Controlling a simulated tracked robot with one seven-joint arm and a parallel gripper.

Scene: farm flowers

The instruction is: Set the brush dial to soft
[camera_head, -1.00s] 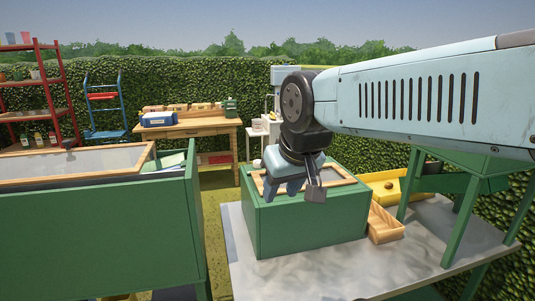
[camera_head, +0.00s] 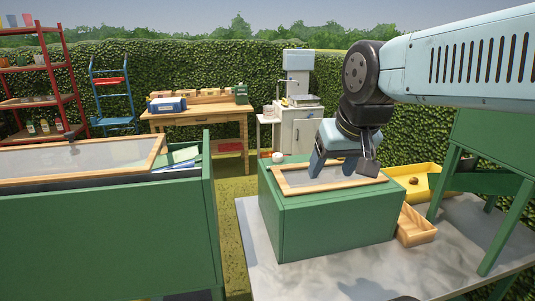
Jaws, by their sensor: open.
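My gripper (camera_head: 342,171) is open and points down. It is over the wood-framed top (camera_head: 292,182) of a green box (camera_head: 330,226) on a grey table. No object shows between its fingers. I cannot tell whether the fingertips touch the framed top. I cannot make out a brush dial or any soft marking; a white machine (camera_head: 297,62) on a white cabinet (camera_head: 300,128) stands at the back, too small to read.
A grey table (camera_head: 258,255) holds the green box, a small wooden tray (camera_head: 415,226) and a yellow bin (camera_head: 423,178). A large green planter-like bench (camera_head: 100,230) fills the left. A wooden workbench (camera_head: 200,124) stands behind, with grass (camera_head: 235,190) between.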

